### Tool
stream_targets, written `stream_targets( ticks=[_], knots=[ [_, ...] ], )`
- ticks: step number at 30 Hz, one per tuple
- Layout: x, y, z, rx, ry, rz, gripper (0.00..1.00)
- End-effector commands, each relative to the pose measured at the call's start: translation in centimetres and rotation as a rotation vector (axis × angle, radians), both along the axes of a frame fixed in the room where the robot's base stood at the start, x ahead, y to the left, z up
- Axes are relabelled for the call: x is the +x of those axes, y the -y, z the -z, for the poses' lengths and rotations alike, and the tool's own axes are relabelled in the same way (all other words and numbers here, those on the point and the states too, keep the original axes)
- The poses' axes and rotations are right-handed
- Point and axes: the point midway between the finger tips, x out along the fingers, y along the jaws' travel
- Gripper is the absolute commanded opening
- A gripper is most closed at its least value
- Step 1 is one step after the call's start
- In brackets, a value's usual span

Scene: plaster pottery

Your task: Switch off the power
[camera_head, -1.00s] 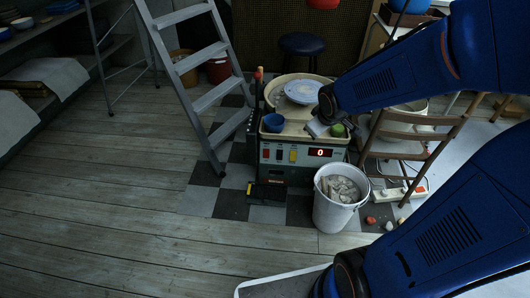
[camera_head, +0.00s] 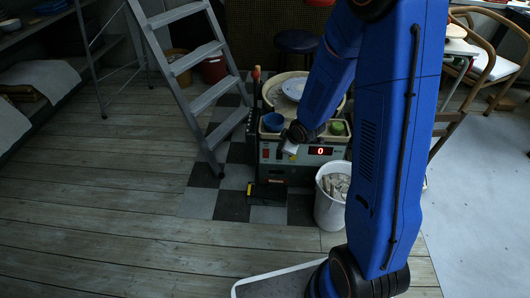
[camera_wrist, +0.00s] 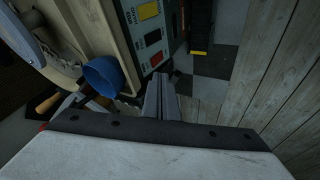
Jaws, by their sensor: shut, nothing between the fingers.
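The pottery wheel's front control panel (camera_head: 300,176) has a lit red "0" display (camera_head: 320,151). My gripper (camera_head: 289,152) is in front of the panel's upper part and covers some of the buttons in the head view. In the wrist view, my gripper (camera_wrist: 168,82) is shut and empty, its tips near the red button's end of the row. I cannot tell whether they touch the panel.
A blue bowl (camera_head: 273,122) and a green ball (camera_head: 337,128) stand on the wheel's top. A white bucket (camera_head: 328,205) stands in front at right, partly behind my arm. A grey stepladder (camera_head: 188,62) is at left. A black pedal (camera_head: 268,192) lies on the checkered floor.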

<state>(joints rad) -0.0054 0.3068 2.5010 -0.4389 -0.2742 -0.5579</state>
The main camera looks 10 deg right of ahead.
Motion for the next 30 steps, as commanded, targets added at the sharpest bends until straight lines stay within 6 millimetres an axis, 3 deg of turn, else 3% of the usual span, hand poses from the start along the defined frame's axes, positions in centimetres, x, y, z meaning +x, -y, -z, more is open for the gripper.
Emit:
stream_targets(
  ticks=[6, 12, 30],
  knots=[
    [0.6, -1.4, 3.8, 0.008, 0.008, -0.087, 0.0],
    [0.8, -2.1, 5.4, 0.015, 0.017, -0.128, 0.0],
    [1.3, -2.4, 6.2, 0.016, 0.02, -0.137, 0.0]
  ],
)
